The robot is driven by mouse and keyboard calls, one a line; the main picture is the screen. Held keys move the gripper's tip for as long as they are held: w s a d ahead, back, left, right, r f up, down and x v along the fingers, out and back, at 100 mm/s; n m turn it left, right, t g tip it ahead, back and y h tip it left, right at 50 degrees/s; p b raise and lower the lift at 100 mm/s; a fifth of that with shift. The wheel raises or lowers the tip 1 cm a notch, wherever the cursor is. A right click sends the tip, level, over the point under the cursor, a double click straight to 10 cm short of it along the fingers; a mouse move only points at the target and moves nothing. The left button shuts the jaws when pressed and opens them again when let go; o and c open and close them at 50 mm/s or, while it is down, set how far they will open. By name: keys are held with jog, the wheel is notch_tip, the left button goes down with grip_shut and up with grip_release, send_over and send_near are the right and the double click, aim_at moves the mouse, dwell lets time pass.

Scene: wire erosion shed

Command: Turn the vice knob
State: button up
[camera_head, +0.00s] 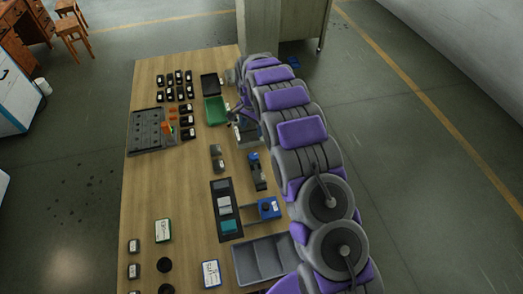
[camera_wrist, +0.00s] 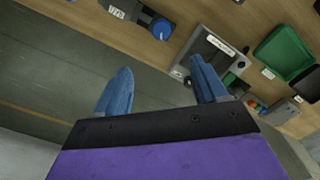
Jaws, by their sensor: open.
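My arm hides much of the table's right edge in the head view.
A light-framed tray (camera_wrist: 209,57) sits close by the right finger. A green bin (camera_wrist: 284,52) is further right. In the head view, a blue block with a black knob (camera_head: 268,208) and a grey divided tray (camera_head: 262,262) stand nearer. Bare wood (camera_head: 180,190) lies left of the vice.

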aim_at(254, 155)
jog(key=f, duration=0.6)
jog(key=f+b, duration=0.1)
jog(key=f, duration=1.1)
jog(key=shift+w+f, duration=0.15)
jog(key=shift+w, duration=0.2)
jog(key=shift+c, duration=0.5)
jog(key=shift+d, duration=0.1)
jog(key=c, duration=1)
jog(key=shift+o, duration=0.2)
